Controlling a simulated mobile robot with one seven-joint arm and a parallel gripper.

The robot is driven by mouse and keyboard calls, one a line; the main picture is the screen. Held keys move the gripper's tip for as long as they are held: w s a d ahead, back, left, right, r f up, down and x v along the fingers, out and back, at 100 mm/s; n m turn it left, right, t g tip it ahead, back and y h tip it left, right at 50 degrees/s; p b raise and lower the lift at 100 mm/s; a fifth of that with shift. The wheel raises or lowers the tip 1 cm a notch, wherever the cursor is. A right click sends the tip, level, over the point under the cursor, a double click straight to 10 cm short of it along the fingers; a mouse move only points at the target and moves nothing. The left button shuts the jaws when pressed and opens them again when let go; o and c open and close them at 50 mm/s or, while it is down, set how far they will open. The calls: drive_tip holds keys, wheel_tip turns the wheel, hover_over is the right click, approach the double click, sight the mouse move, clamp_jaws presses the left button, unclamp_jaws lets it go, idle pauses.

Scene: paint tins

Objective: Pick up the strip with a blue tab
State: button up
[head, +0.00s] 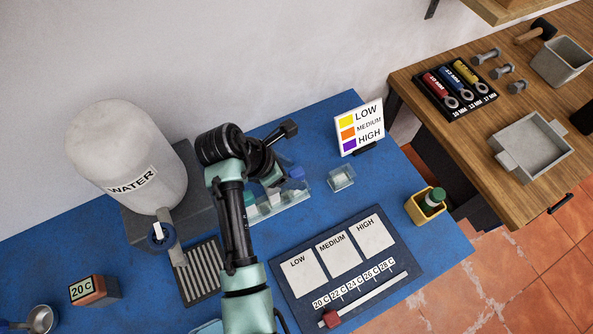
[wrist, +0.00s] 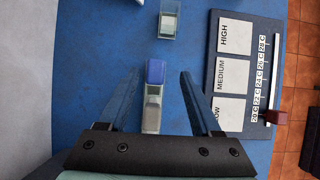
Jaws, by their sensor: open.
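In the wrist view the blue tab (wrist: 155,72) tops a strip in a narrow clear holder (wrist: 152,120). My gripper (wrist: 159,78) is open. Its two fingers stand apart on either side of the tab and holder, with gaps showing on both sides. In the head view the blue tab (head: 297,173) shows at the right end of the clear holder (head: 290,201), just beyond my gripper. My arm hides part of the holder there, and the fingertips are hard to make out. The lower part of the strip is not clear.
A small clear glass box (head: 341,178) stands to the right of the holder. A dark board (head: 400,262) with three white squares and a slider lies in front. A water tank (head: 125,160), a LOW/MEDIUM/HIGH sign (head: 360,127) and a yellow box (head: 417,210) stand around.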

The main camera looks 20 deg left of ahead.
drive_tip(key=shift+a+x, duration=0.2)
drive_tip(key=shift+x, duration=2.8)
drive_tip(key=shift+w, duration=0.2)
clamp_jaws()
